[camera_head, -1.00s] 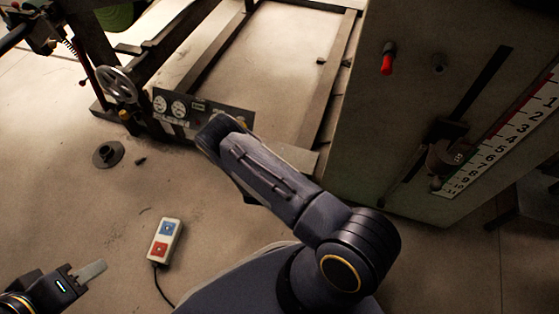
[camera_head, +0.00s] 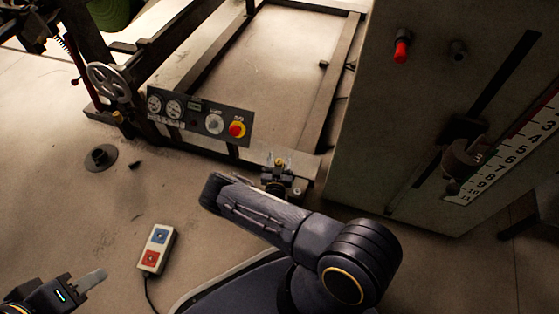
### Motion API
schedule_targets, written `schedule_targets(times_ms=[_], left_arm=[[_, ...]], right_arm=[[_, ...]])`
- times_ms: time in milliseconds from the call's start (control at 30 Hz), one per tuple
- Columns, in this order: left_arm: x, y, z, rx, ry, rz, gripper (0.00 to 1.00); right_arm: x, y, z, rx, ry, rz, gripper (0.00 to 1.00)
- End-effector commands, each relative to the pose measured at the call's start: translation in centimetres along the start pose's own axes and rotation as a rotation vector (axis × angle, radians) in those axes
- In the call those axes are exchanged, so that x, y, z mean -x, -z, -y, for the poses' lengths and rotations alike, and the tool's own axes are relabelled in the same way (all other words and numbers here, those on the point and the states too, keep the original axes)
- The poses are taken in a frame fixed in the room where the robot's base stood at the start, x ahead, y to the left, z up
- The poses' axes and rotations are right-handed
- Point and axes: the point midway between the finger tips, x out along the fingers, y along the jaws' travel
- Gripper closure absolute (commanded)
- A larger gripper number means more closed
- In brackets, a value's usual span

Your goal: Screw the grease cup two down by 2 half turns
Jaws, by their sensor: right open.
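A small brass-coloured piece (camera_head: 280,163), which looks like a grease cup, shows at the machine frame's near edge, right of the control panel. I cannot tell which numbered cup it is. My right gripper (camera_head: 277,178) appears as a small dark shape close to this piece, partly behind my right arm. It is open; I cannot tell whether its fingers are around the cup or beside it. My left gripper (camera_head: 92,281) is at the lower left, over bare floor and away from the machine. Only one pale finger shows clearly, with nothing seen in it.
A control panel (camera_head: 205,118) with gauges and a red-yellow button stands on the frame. A pendant (camera_head: 158,249) with blue and red buttons and a round black base (camera_head: 101,158) lie on the floor. A tall cabinet (camera_head: 400,130) with a scale stands at right.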

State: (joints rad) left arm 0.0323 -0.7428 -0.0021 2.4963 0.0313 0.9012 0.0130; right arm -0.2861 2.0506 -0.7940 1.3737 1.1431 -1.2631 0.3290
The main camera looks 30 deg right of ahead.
Motion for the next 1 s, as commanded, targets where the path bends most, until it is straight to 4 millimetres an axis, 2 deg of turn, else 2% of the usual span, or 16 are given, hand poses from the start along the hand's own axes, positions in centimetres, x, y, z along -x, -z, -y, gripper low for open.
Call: schedule_targets(times_ms=[267, 600, 1000], left_arm=[[-0.03, -0.02, 0.01, 0.0, 0.0, 0.0, 0.64], [-0.03, -0.02, 0.01, 0.0, 0.0, 0.0, 0.64], [-0.03, -0.02, 0.01, 0.0, 0.0, 0.0, 0.64]], right_arm=[[-0.22, 0.04, 0.01, 0.0, 0.0, 0.001, 0.48], [-0.2, 0.03, 0.01, 0.0, 0.0, 0.001, 0.93], [-0.23, 0.05, -0.06, -0.005, -0.08, 0.001, 0.93]])
